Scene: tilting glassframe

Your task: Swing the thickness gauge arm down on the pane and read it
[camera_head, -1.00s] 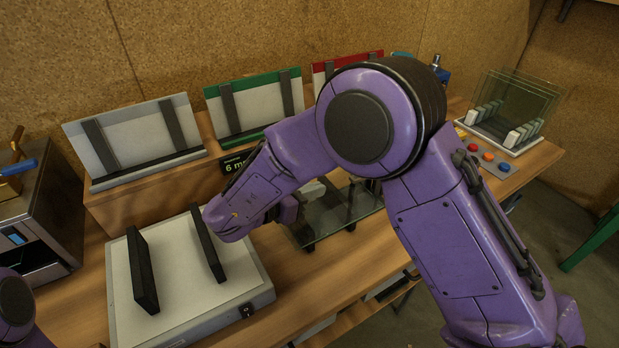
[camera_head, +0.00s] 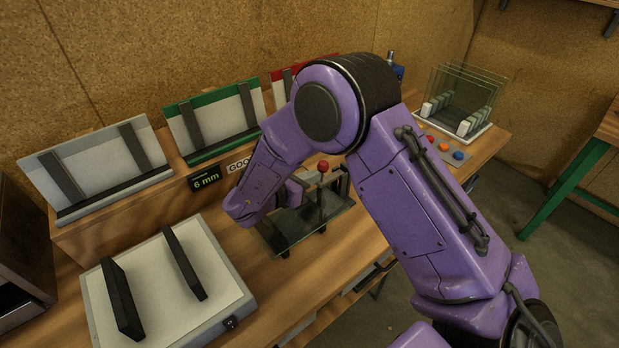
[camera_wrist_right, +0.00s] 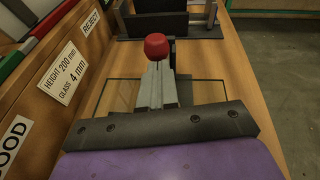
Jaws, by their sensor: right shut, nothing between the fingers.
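A dark glass pane (camera_head: 283,241) lies flat on dark supports on the bench; it also shows in the right wrist view (camera_wrist_right: 98,97). A red ball knob (camera_head: 322,165) stands on a dark upright stem by the pane, which I take for the gauge arm's handle. In the right wrist view the red knob (camera_wrist_right: 156,46) is just beyond the fingertips. My right gripper (camera_head: 297,192) is shut and empty, beside the stem; its fingers (camera_wrist_right: 158,80) point toward the knob. I cannot tell whether they touch it. The gauge's lower part is largely hidden. My left gripper is out of view.
A small display (camera_head: 205,180) reads 6 mm. A card (camera_wrist_right: 65,72) reads height 200 mm, glass 4 mm. A white-topped stand (camera_head: 170,285) with two black bars is at front left. White, green and red-edged racks line the back. A glass rack (camera_head: 462,105) and buttons (camera_head: 443,146) are at right.

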